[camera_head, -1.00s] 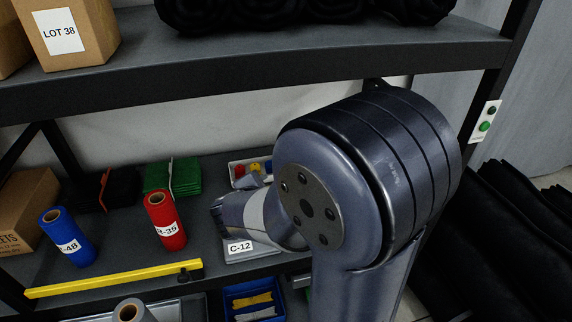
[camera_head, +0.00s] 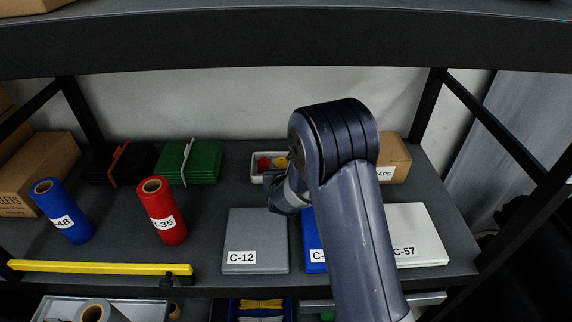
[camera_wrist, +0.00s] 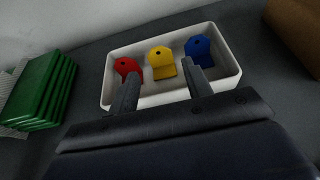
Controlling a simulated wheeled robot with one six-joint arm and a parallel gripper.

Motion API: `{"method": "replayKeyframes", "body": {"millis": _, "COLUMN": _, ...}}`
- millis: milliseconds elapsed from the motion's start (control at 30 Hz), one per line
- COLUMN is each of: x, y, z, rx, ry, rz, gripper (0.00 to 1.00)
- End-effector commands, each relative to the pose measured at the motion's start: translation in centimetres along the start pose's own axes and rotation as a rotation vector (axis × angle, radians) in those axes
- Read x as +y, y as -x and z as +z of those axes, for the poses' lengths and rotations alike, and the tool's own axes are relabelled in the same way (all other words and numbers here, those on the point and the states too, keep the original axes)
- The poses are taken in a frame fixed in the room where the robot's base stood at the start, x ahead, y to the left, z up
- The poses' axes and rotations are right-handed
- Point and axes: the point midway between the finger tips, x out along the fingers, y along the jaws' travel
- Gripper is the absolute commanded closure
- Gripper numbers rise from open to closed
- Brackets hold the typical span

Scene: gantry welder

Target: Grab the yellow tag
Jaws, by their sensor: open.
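The yellow tag (camera_wrist: 162,64) lies in the middle of a small white tray (camera_wrist: 236,76), between a red tag (camera_wrist: 127,68) and a blue tag (camera_wrist: 198,48) in the wrist view. Each tag has a small dark hole. My gripper (camera_wrist: 160,82) is open and empty, its two fingers reaching over the tray's near rim on either side of the yellow tag's line. I cannot tell how high the fingers are above it. In the head view the tray (camera_head: 257,169) is partly hidden by my arm; the red tag (camera_head: 263,163) and yellow tag (camera_head: 281,162) show.
Green folded pieces (camera_head: 203,162) stand left of the tray, a cardboard box (camera_head: 395,158) right. A grey C-12 binder (camera_head: 256,240), a blue one (camera_head: 314,240) and a pale C-57 one (camera_head: 415,225) lie in front. An upper shelf (camera_head: 230,42) hangs overhead.

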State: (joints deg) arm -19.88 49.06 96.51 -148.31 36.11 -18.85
Motion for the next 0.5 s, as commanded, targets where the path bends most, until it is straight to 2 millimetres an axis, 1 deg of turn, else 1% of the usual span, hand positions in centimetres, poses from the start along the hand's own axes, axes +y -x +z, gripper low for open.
{"method": "replayKeyframes", "body": {"millis": 33, "x": -0.1, "y": -0.8, "z": 0.0, "rx": 0.000, "ry": -0.001, "rz": -0.001, "gripper": 0.53}}
{"method": "replayKeyframes", "body": {"millis": 100, "x": -0.1, "y": -1.5, "z": 0.0, "rx": 0.000, "ry": -0.001, "rz": -0.002, "gripper": 0.53}}
{"method": "replayKeyframes", "body": {"millis": 367, "x": 0.0, "y": -3.1, "z": -0.2, "rx": 0.001, "ry": -0.001, "rz": -0.001, "gripper": 0.53}}
{"method": "replayKeyframes", "body": {"millis": 500, "x": 0.2, "y": -4.9, "z": -0.6, "rx": 0.002, "ry": -0.001, "rz": -0.001, "gripper": 0.53}}
